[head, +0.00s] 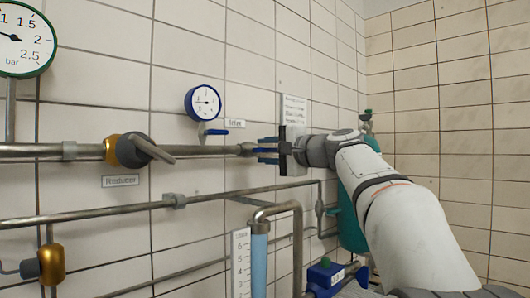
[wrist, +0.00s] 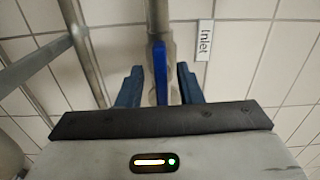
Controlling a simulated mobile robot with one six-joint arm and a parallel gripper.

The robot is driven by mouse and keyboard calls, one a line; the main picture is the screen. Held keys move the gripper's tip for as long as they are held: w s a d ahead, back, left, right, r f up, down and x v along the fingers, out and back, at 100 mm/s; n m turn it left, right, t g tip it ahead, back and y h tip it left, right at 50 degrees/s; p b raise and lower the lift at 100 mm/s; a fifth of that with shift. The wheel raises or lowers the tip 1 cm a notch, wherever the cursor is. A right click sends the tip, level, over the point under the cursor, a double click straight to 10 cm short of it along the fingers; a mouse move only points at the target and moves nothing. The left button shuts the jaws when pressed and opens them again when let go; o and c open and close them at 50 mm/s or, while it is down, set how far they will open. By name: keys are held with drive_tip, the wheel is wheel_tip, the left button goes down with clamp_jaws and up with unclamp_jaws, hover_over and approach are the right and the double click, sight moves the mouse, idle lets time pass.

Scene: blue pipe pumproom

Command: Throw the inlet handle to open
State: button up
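The inlet handle (wrist: 160,66) is a blue lever on a grey metal pipe. In the wrist view it lies between the two blue fingers of my gripper (wrist: 159,86), in line with them. A gap shows on both sides of it, so the fingers are open and not clamped on it. In the head view my gripper (head: 268,150) reaches the right end of the upper pipe, with the handle (head: 263,150) between its fingers. The "Inlet" label (wrist: 204,40) is beside the handle, and it also shows in the head view (head: 235,123). The gripper body partly hides the valve.
A blue-rimmed gauge (head: 204,103) with a small blue lever (head: 216,132) sits left of my gripper. A grey lever valve (head: 135,150) is farther left. Lower pipes (head: 110,211) run beneath. A teal vessel (head: 352,225) stands behind my arm, against the tiled wall.

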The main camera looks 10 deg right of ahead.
drive_tip(key=v, duration=0.7)
drive_tip(key=shift+s, duration=0.15)
